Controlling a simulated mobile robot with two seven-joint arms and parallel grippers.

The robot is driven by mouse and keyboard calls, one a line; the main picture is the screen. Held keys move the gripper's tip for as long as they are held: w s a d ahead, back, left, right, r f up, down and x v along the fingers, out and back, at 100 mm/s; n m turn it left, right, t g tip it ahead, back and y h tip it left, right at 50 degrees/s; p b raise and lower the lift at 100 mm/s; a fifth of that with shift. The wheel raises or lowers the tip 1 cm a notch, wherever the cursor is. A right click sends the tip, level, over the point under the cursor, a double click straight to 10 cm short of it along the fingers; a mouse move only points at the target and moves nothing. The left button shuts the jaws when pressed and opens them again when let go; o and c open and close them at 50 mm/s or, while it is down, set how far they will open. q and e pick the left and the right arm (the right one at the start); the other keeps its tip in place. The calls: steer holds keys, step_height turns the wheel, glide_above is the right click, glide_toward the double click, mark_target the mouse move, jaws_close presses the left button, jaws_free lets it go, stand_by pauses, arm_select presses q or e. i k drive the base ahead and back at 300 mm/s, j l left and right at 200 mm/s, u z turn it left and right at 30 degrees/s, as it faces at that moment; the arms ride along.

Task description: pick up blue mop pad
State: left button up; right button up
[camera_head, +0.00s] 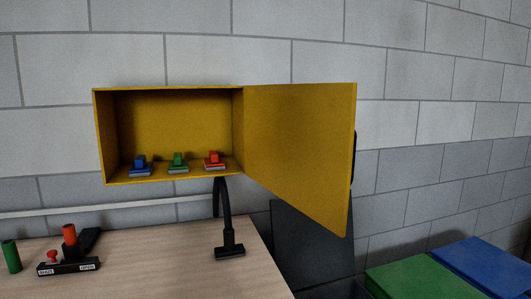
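The blue mop pad (140,168) sits at the left end of the floor of an open yellow wall cabinet (175,121). It has a blue block on top and a greyish lower edge. A green pad (178,163) and a red pad (214,161) of like shape stand to its right in a row, with gaps between them. Neither of my grippers shows in the head view.
The yellow cabinet door (300,145) stands wide open to the right. Green (425,278) and blue lids (485,265) are at lower right.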

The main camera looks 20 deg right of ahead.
mark_target(140, 168)
steer(key=l+u, duration=0.25)
steer(key=l, duration=0.4)
steer(key=l+u, duration=0.2)
steer(key=l, duration=0.45)
steer(key=l+u, duration=0.25)
steer(key=l, duration=0.4)
steer(key=k+l+u, duration=0.1)
steer(key=l+u, duration=0.15)
steer(key=l, duration=0.4)
steer(key=j+z, duration=0.2)
steer(key=j, duration=0.5)
steer(key=k+j+z, duration=0.25)
steer(key=j, duration=0.4)
steer(key=i+j, duration=0.05)
steer(key=i, duration=0.05)
